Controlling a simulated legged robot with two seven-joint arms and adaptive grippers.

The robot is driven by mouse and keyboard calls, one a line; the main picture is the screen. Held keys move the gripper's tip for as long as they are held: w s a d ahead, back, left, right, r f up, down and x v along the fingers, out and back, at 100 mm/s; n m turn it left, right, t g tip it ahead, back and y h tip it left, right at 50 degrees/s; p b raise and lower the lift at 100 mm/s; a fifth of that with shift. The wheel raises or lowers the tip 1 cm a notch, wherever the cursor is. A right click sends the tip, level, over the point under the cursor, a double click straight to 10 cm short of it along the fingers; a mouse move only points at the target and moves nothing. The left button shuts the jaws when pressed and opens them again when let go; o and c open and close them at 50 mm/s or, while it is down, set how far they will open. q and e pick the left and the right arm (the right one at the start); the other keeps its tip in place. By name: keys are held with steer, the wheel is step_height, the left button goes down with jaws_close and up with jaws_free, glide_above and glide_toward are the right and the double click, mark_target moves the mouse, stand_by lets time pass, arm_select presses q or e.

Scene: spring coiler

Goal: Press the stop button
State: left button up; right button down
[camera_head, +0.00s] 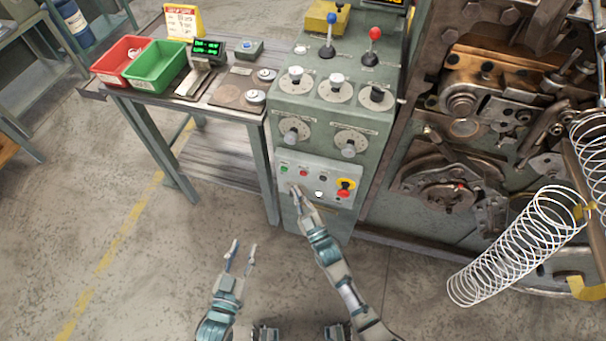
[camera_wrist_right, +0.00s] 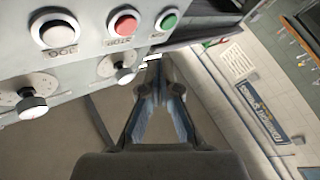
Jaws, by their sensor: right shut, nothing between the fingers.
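The red stop button (camera_head: 303,173) sits on the grey control panel between a green button (camera_head: 284,169) and a dark-centred button (camera_head: 323,178). In the right wrist view the red button (camera_wrist_right: 124,23) has an upside-down label that reads STOP. My right gripper (camera_head: 295,189) is shut and empty, its tips at the panel just below the red and green buttons. In the wrist view its tips (camera_wrist_right: 152,62) are below and right of the red button, off it; contact with the panel cannot be told. My left gripper (camera_head: 244,245) is open and empty above the floor.
A red mushroom button on yellow (camera_head: 346,184) is at the panel's right. Several knobs and levers (camera_head: 330,50) are higher on the console. A table with red and green bins (camera_head: 158,66) stands left. A large wire spring (camera_head: 520,245) juts out right. Floor in front is open.

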arm_select(q)
steer(key=shift+r+p, duration=0.3)
steer(key=shift+r, duration=0.3)
arm_select(e)
steer(key=shift+s+a, duration=0.2)
steer(key=shift+s, duration=0.3)
steer(key=shift+s+a, duration=0.15)
steer(key=shift+s, duration=0.35)
